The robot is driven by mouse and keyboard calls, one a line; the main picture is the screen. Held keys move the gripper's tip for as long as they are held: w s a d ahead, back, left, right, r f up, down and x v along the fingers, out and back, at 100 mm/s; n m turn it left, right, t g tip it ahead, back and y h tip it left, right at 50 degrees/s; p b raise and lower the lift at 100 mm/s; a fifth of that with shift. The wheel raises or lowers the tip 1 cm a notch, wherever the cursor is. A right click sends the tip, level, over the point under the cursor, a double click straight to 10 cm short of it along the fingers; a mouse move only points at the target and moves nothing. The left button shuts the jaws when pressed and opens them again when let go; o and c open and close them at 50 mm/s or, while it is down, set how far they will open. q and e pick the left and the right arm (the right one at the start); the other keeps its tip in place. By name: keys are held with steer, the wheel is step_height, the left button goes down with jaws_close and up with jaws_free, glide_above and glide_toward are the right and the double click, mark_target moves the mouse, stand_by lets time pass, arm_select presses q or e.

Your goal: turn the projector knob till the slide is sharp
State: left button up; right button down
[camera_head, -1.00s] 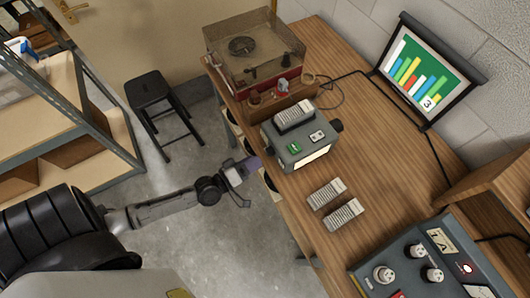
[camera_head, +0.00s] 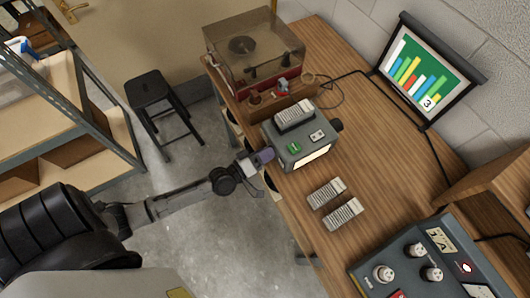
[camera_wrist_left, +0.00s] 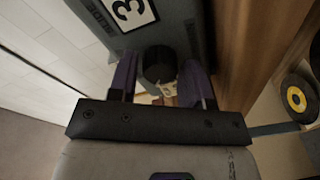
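The grey projector (camera_head: 293,153) stands on the wooden bench, with a slide tray on top and a green switch. My left gripper (camera_head: 264,156) is at its left side; the knob is hidden there in the head view. In the left wrist view the round black knob (camera_wrist_left: 159,65) sits between the purple fingertips of my left gripper (camera_wrist_left: 161,82). The fingers are spread on both sides of it, with a narrow gap at the left finger. The screen (camera_head: 425,75) shows a coloured bar chart and a 3, fairly clear at this size. My right gripper is not in view.
Two slide trays (camera_head: 335,204) lie on the bench (camera_head: 375,170) before the projector. A control box (camera_head: 430,265) stands at the lower right. A record player (camera_head: 253,50) is behind the projector. A black stool (camera_head: 150,88) and shelving (camera_head: 70,100) stand left, beyond open floor.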

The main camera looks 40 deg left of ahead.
arm_select(q)
steer(key=c, duration=0.6)
steer(key=shift+r+m+p, duration=0.1)
steer(key=shift+m+p, duration=0.45)
steer(key=shift+m, duration=0.35)
steer(key=shift+m+p, duration=0.35)
steer(key=shift+m, duration=0.85)
steer(key=o, duration=0.9)
steer(key=shift+s, duration=0.1)
steer(key=shift+s+a+f, duration=0.1)
steer(key=shift+s+a, duration=0.35)
steer(key=shift+s, duration=1.8)
steer(key=shift+s+a+f, duration=0.15)
steer(key=shift+s+a, duration=0.3)
steer(key=shift+s, duration=1.75)
steer(key=shift+s+a+f, duration=0.1)
steer(key=shift+s+a, duration=0.35)
steer(key=shift+s, duration=1.8)
